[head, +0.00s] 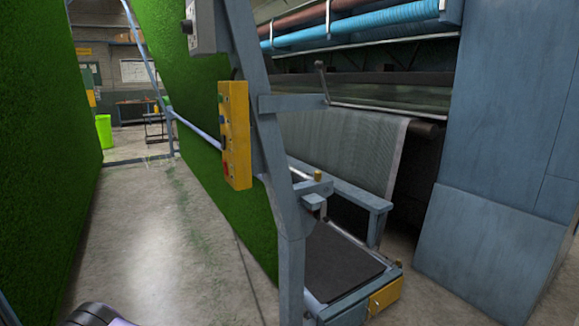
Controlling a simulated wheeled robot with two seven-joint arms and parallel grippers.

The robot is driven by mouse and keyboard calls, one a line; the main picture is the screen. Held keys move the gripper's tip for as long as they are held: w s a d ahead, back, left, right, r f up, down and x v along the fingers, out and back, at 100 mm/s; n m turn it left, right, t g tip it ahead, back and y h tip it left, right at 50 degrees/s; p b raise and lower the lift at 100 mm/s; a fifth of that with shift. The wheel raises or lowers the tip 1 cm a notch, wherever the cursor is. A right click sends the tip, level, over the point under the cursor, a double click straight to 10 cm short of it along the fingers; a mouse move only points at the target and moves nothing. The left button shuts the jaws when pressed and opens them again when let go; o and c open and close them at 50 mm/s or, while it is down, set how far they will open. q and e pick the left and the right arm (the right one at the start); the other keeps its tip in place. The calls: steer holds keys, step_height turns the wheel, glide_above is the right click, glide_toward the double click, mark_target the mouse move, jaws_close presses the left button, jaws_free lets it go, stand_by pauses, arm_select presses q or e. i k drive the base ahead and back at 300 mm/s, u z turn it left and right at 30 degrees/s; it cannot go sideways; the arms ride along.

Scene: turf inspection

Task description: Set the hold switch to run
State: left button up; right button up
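A yellow control box (236,135) is fixed to the grey-blue slanted post, with several small buttons on its left face, one of them red near the bottom. Higher on the same post is a light grey box (203,26), cut off by the top edge, with a dark knob (187,27) on its left face. I cannot tell for sure which of these is the hold switch, and no run or hold marking is readable. Neither gripper shows; only a dark rounded part of mine is at the bottom left edge.
Green turf walls stand left (45,150) and behind the post. Concrete floor (165,240) between them is clear. Right of the post are a low platform with a dark mat (340,262), a machine with blue and brown rollers, and a large grey-blue cabinet (490,200).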

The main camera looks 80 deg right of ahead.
mark_target(224, 164)
steer(key=z, duration=1.7)
steer(key=k, duration=0.55)
steer(key=u, duration=1.2)
steer(key=i, duration=1.1)
steer(key=z, duration=0.65)
steer(key=i, duration=0.7)
steer(key=z, duration=0.65)
